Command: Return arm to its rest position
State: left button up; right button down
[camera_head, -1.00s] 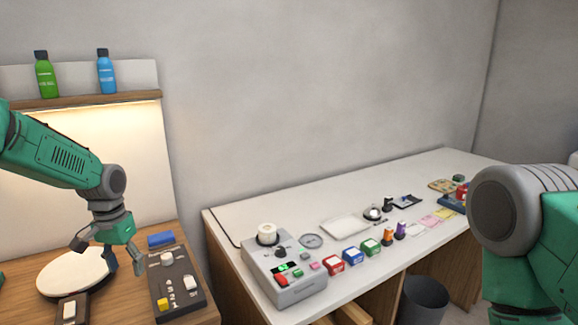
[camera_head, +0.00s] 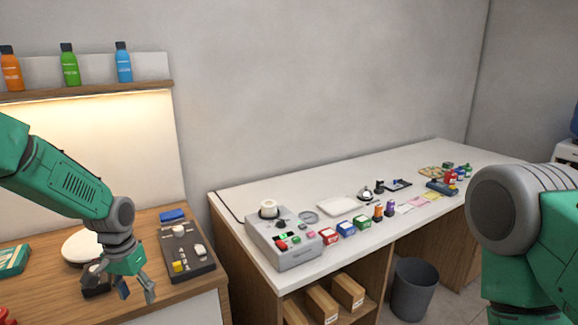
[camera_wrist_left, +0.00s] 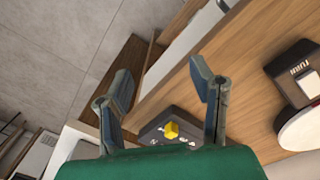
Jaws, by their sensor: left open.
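My left gripper (camera_head: 137,290) hangs over the front part of the wooden counter at the left, fingers pointing down. Its fingers are spread with nothing between them; the left wrist view shows the same open fingers (camera_wrist_left: 163,88). My left arm comes in from the left edge, bent down at the wrist. My right arm shows only as a large grey joint and green links at the right edge; its gripper is outside the view.
A grey machine (camera_head: 292,256) stands on the white counter (camera_head: 345,182). A bin (camera_head: 413,290) stands on the floor.

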pick_arm(q)
jog(key=s+d+f+b, duration=0.2)
jog(key=s+d+f, duration=0.1)
jog(key=s+f, duration=0.65)
jog(key=s+d+f+b, duration=0.35)
jog(key=s+f, duration=0.45)
jog(key=f, duration=0.3)
jog(key=s+f+n+b, duration=0.1)
jog(key=s+f+b, duration=0.2)
jog(key=s, duration=1.6)
jog(key=shift+s+f+t, duration=0.3)
jog(key=shift+s+f, duration=0.1)
jog(key=shift+f, duration=0.2)
jog(key=shift+d, duration=0.1)
